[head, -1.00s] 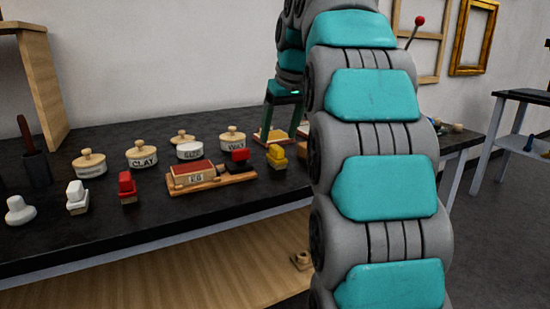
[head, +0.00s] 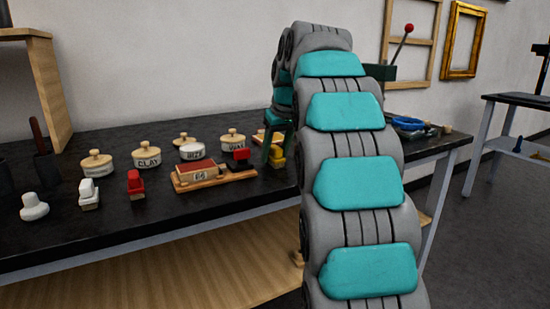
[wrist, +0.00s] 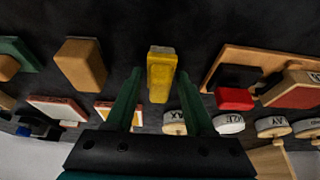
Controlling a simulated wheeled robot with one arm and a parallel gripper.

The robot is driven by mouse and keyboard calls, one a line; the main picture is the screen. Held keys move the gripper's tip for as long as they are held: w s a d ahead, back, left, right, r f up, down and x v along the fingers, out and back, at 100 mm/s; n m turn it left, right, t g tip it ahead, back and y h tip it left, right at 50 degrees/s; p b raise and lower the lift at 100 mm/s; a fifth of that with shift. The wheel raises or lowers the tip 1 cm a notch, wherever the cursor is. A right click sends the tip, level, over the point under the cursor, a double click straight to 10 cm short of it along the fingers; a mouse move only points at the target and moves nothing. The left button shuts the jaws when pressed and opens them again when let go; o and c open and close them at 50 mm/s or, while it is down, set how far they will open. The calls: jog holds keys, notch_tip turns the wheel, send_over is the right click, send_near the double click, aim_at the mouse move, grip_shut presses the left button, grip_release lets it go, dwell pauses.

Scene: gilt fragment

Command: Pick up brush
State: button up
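Nothing in view is plainly labelled as the brush. A small yellow-topped block (head: 277,157) stands near the front edge of the dark bench, partly hidden behind my gripper; I cannot tell if it is the brush. In the wrist view this yellow block (wrist: 161,74) lies between the two fingertips. My gripper (wrist: 160,73) has dark green fingers spread apart, with a gap on each side of the block. In the head view my gripper (head: 277,140) points down over the bench at this block, largely screened by my arm.
A wooden tray (head: 187,187) with a red-topped block is left of the yellow block. Lidded pots (head: 147,155) stand behind it. Red (head: 135,183) and white (head: 88,193) blocks stand farther left. A tan block (wrist: 80,64) is close by in the wrist view.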

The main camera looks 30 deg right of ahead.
aim_at(273, 146)
grip_shut()
jog(key=shift+r, duration=0.15)
dwell(0.4)
jog(key=shift+r, duration=1.65)
jog(key=s+a+r+b, duration=0.1)
jog(key=s+a+b, duration=0.2)
jog(key=s, duration=1.2)
jog(key=shift+s+a+r, duration=0.2)
jog(key=shift+s, duration=0.15)
jog(key=shift+c, duration=1.4)
grip_release()
grip_shut()
